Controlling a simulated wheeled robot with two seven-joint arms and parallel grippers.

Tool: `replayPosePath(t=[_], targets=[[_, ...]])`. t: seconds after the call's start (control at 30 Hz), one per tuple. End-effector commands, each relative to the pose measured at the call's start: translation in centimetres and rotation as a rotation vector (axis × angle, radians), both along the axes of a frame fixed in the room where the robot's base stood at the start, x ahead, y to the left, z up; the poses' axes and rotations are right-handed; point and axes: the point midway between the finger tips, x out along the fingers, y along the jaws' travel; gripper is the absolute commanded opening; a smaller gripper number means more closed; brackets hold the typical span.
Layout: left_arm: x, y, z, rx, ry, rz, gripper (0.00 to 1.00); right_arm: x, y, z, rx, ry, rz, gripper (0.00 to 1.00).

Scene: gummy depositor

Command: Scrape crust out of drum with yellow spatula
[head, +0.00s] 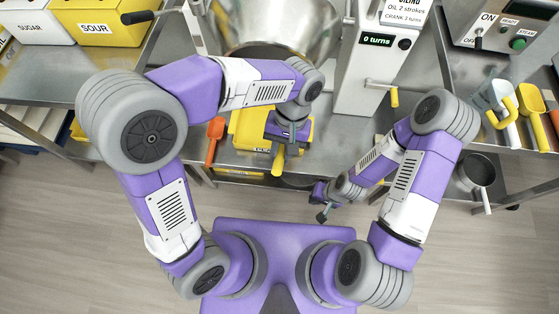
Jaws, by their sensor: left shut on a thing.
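My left gripper (284,138) is above the steel bench, shut on a yellow handle (278,162), which looks like the yellow spatula's. The rest of that tool is hidden by the gripper and arm. A large shiny steel vessel (300,28), which looks like the drum, stands at the top centre behind my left forearm. Its inside and any crust cannot be made out. My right gripper (321,214) hangs low in front of the bench edge, apart from the tools; its jaws are too small to judge.
A yellow block or tray (247,130) lies on the bench under the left gripper, with an orange spatula (214,138) beside it. A white machine (370,70) reading "0 turns" has a yellow-handled crank (394,97). A saucepan (477,172) and scoops (528,100) are at right.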

Motion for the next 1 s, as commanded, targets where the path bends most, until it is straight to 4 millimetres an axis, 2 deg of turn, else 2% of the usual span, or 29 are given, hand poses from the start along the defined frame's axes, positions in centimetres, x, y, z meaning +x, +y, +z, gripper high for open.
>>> replayPosePath(t=[0.13,0.7,1.0], targets=[[1.8,0.0,-0.4,0.001,0.000,0.004,0.00,0.0,0.0,-0.1,0.000,0.000,0.000,0.00],[8.4,-0.2,-2.4,0.000,-0.007,0.004,0.00,0.0,0.0,2.2,0.000,0.000,0.000,0.00],[10.6,-0.3,-3.1,-0.001,-0.010,0.005,0.00,0.0,0.0,2.9,0.000,0.000,0.000,0.00]])
